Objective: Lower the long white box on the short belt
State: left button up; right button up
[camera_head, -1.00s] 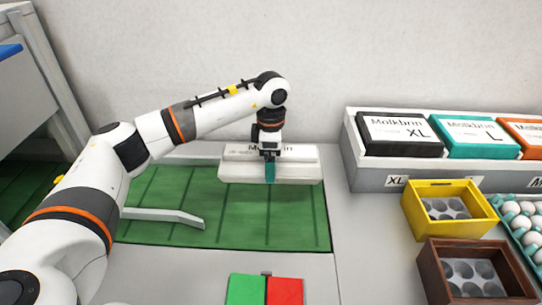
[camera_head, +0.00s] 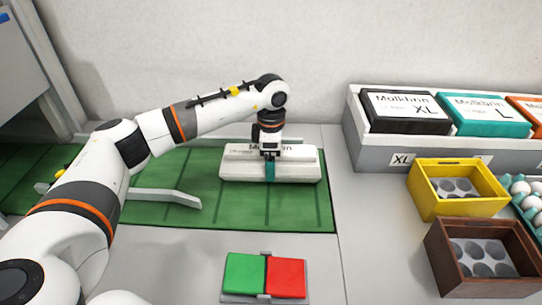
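The long white box (camera_head: 300,170), with dark lettering partly hidden on its top, is at the far right end of the green short belt (camera_head: 270,208). My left gripper (camera_head: 270,170) is over the middle of the box, with a teal finger down its front face. It is shut on the box; the rear finger is hidden. The box is level, and I cannot tell whether it touches the belt or is just above it. My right gripper is not in view.
A green and red button panel (camera_head: 265,277) lies in front of the belt. At right are a yellow box (camera_head: 456,206), a brown box (camera_head: 487,282) and a grey rack (camera_head: 420,155) of labelled cartons. A metal guide bar (camera_head: 165,197) crosses the belt at left.

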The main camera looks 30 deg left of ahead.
pick_arm(q)
jog(key=shift+f+b, duration=0.3)
jog(key=shift+f, duration=0.05)
dwell(0.7)
jog(key=o, duration=1.2)
notch_tip(320, 180, up, 12)
jog(key=shift+r+b, duration=0.1)
jog(key=shift+b, duration=0.45)
